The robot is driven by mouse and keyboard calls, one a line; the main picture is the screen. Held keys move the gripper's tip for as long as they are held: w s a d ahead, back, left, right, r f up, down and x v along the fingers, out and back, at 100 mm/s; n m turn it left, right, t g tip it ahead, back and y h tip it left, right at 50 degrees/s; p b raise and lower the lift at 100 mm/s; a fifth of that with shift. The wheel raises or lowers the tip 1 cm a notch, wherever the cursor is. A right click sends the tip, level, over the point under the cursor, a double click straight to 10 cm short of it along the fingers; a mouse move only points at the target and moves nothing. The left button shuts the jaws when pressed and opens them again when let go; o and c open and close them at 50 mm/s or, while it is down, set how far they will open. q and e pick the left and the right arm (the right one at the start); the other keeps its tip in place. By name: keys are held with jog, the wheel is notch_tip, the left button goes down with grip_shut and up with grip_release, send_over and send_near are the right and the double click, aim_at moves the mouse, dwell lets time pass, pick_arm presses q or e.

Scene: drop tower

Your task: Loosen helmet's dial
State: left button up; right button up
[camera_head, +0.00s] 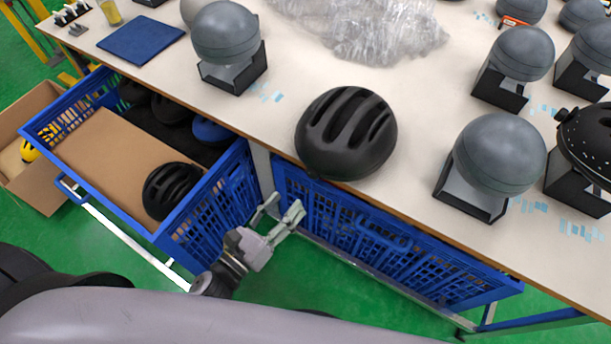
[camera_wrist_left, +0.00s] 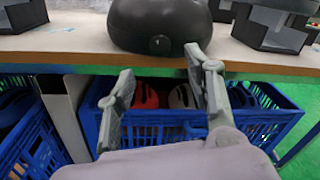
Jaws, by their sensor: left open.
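A black helmet (camera_head: 346,133) with long vents sits on the table near its front edge. In the left wrist view the back of this helmet (camera_wrist_left: 150,22) shows, with a small round dial (camera_wrist_left: 160,44) low on it, just above the table edge. My left gripper (camera_head: 284,211) is open and empty, in front of the table edge and below the helmet. In the left wrist view the fingers of the gripper (camera_wrist_left: 160,85) are spread apart below the dial, touching nothing that I can see. My right gripper is not in view.
Grey headforms on black stands (camera_head: 492,160) stand right and behind on the table (camera_head: 300,70). A pulled-out blue crate (camera_head: 213,200) holds cardboard and dark helmets at left. Another blue crate (camera_head: 390,245) is under the table. Clear plastic wrap (camera_head: 365,30) lies at the back.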

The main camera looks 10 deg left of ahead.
aim_at(311, 175)
pick_arm(q)
jog(key=p+x, duration=0.1)
jog(key=x, duration=0.7)
jog(key=shift+w+d+f, duration=0.1)
jog(key=shift+w+d, duration=0.05)
jog(key=shift+w, duration=0.15)
jog(key=shift+c, duration=0.6)
grip_shut()
